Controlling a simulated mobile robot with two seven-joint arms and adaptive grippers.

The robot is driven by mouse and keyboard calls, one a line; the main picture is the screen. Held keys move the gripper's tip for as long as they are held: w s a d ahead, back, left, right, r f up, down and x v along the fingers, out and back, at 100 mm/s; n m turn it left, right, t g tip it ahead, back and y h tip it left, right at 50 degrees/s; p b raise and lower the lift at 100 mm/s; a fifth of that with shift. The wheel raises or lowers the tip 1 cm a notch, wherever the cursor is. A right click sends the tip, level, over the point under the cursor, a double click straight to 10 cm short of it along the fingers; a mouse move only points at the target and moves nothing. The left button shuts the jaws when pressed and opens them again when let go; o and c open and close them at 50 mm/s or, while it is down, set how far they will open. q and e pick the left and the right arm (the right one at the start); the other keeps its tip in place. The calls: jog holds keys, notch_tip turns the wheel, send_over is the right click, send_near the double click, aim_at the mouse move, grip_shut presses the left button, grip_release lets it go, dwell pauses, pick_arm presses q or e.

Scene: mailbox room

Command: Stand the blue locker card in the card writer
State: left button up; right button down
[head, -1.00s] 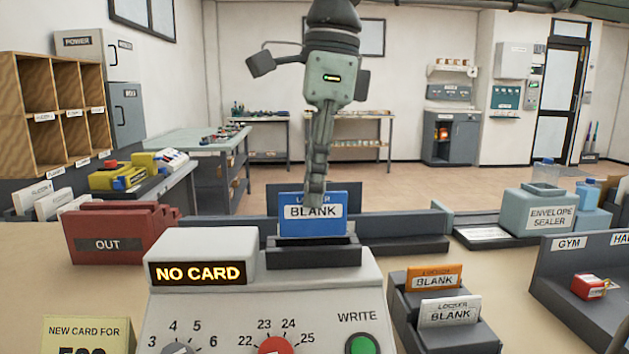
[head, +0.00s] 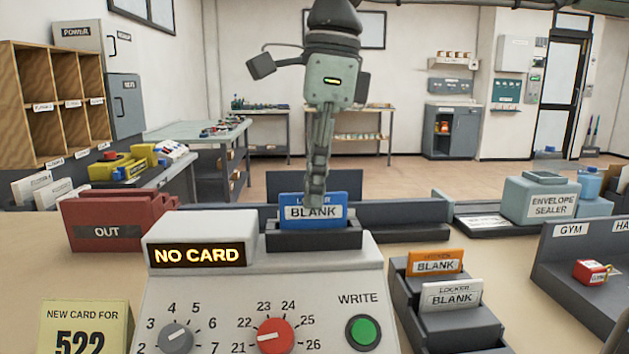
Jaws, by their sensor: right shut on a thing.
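The blue locker card (head: 330,225) stands upright at the slot of the card writer (head: 195,226), its lower part hidden behind the slot's dark front wall. Its label reads "BLANK". My right gripper (head: 314,200) comes down from above and is shut on the card's top edge. The card writer's display (head: 197,254) reads "NO CARD". Its grey knob (head: 175,337), red knob (head: 274,335) and green WRITE button (head: 362,332) show on the front. My left gripper is not in view.
A dark holder (head: 455,322) to the right bears an orange blank card (head: 435,262) and a white blank card (head: 451,294). A red OUT tray (head: 112,232) stands at left. A yellow note (head: 82,325) reads "NEW CARD FOR 522". An envelope sealer (head: 540,198) stands at right.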

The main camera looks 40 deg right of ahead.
jog(key=shift+f, duration=0.35)
jog(key=c, duration=1.6)
grip_release()
jog(key=shift+r+p, duration=0.9)
jog(key=shift+r, duration=2.7)
jog(key=shift+f, duration=0.1)
